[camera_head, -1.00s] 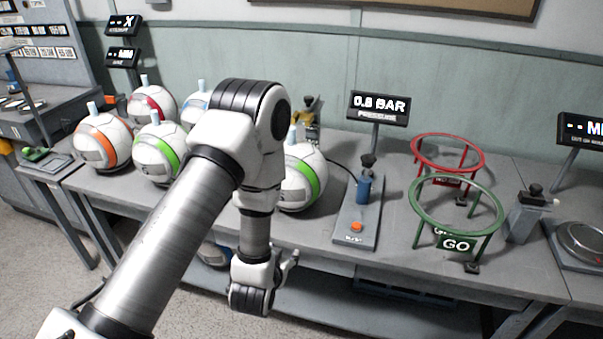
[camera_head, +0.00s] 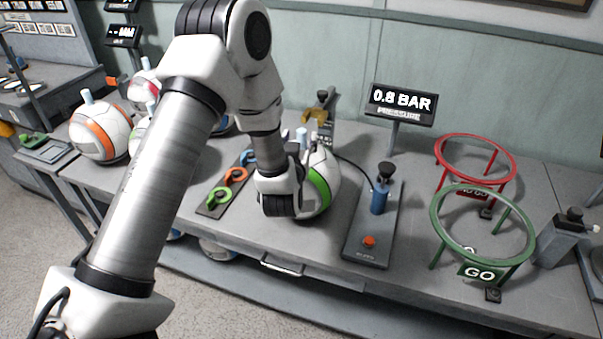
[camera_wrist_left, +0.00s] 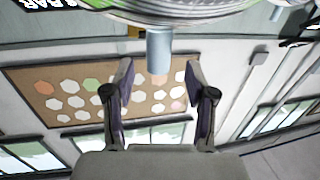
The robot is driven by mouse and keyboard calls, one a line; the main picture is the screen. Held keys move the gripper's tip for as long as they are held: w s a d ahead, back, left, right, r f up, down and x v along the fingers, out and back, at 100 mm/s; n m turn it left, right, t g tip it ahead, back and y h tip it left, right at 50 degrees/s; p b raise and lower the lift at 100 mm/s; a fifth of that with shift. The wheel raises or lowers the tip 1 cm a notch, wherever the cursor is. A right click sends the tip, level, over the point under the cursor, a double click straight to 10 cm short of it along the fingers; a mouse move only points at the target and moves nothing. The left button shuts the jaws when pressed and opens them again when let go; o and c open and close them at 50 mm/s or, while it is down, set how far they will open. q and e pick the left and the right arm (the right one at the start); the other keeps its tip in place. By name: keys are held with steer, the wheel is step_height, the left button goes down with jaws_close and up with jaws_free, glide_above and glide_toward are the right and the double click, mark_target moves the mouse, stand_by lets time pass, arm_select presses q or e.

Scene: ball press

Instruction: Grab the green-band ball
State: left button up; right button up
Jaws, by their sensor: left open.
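The green-band ball (camera_head: 322,186) is white with a bright green stripe and a pale blue plug (camera_head: 302,136) on top. It stands on the bench, partly hidden behind my left wrist in the head view. In the left wrist view, my left gripper (camera_wrist_left: 160,88) is open, with dark fingers apart. A pale blue cylinder (camera_wrist_left: 159,50), which looks like the plug, shows between and beyond the fingertips, below a rounded light surface at the top edge. The head view hides the fingers, so I cannot tell whether they touch the ball. My right gripper is not in view.
An orange-band ball (camera_head: 100,133) and others stand at the left, partly behind my arm. A strip of coloured rings (camera_head: 226,186) lies left of the ball. A pump (camera_head: 374,225) and a green ring stand (camera_head: 483,225) are on the right. A pressure display (camera_head: 400,104) reads 0.8 BAR.

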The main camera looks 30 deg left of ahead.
mark_target(301, 135)
arm_select(q)
steer(key=x, duration=0.3)
steer(key=shift+w+f, duration=0.3)
steer(key=shift+s+r, duration=0.15)
steer(key=shift+s, duration=0.05)
steer(key=shift+d, duration=0.1)
steer(key=shift+c, duration=1.4)
jaws_close()
steer(key=shift+w+r, duration=0.1)
